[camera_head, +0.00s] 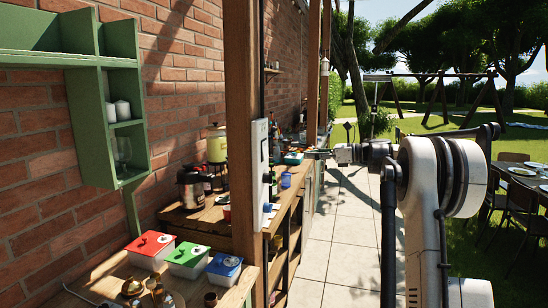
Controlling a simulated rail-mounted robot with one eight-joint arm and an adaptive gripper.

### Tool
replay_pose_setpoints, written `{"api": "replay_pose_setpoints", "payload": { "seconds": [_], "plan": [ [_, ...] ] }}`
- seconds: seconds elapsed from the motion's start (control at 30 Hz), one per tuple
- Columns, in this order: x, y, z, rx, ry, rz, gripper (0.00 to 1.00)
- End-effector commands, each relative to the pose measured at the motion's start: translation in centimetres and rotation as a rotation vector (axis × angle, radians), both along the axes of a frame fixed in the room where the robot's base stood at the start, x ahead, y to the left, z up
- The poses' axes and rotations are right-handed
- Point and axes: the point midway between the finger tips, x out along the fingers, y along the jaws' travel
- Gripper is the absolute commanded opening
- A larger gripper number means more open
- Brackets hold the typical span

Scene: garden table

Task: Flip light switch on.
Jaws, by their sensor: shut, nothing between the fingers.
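A pale switch panel (259,160) is mounted on the right side of the wooden post (242,150). I see it at a steep angle, and the switch itself and its position are too small to tell. My gripper (311,152) is shut and empty. It points left toward the panel and in the picture lies to the right of it, with a visible gap between them. The depth between the fingertips and the panel is hard to judge.
A wooden counter (103,278) holds a red-lidded box (150,248), a green-lidded box (188,260) and a blue-lidded box (224,268). A green shelf (93,130) hangs on the brick wall. The paved path (345,220) is clear. A dining table (532,178) with chairs stands at right.

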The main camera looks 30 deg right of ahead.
Motion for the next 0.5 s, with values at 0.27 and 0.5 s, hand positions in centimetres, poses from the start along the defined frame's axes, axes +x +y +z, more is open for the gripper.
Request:
{"api": "replay_pose_setpoints", "payload": {
  "seconds": [0.27,0.5],
  "plan": [
    [0.0,0.1,0.0,-0.001,-0.001,0.0,0.0],
    [1.3,1.5,-0.2,-0.002,-0.001,0.002,0.0]
  ]
}}
